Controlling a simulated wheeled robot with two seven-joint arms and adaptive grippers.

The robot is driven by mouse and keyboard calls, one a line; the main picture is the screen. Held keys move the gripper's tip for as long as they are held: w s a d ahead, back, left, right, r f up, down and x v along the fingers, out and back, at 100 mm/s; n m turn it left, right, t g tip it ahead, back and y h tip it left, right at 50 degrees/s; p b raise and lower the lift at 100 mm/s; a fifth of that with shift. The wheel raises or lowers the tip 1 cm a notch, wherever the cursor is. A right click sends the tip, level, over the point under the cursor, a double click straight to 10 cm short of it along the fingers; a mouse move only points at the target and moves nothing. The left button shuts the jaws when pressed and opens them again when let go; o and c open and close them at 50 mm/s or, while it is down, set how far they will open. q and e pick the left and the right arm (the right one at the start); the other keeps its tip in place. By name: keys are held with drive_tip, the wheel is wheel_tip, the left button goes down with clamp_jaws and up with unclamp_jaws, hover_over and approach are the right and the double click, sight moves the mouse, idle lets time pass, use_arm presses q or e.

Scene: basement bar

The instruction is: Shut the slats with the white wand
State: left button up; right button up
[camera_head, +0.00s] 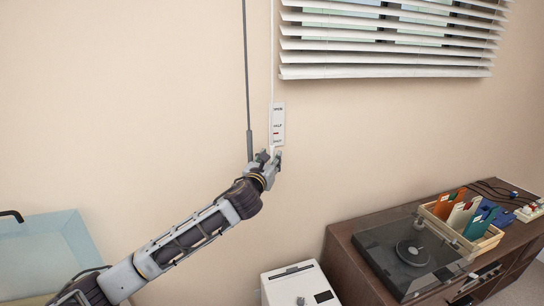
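The white wand (272,60) hangs straight down the wall, left of the blind. A plate (278,125) with small lettering is on the wall right beside its lower part. The white blind slats (390,45) at the top right are tilted open, with the window showing through the gaps. My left gripper (270,153) is at the wand's lower end, just below the plate. Its fingertips are around or beside the wand; the picture is too small to tell whether they are closed on it. My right gripper is out of view.
A thin grey rod (247,75) hangs left of the white wand, its thicker lower end close to my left gripper. Below right, a brown cabinet (350,262) bears a turntable (411,252) and a wooden crate (453,232). A white box (297,285) stands at bottom centre.

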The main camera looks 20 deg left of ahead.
use_arm(q)
drive_tip(key=shift+w, duration=1.25)
drive_tip(key=shift+c, duration=0.5)
clamp_jaws()
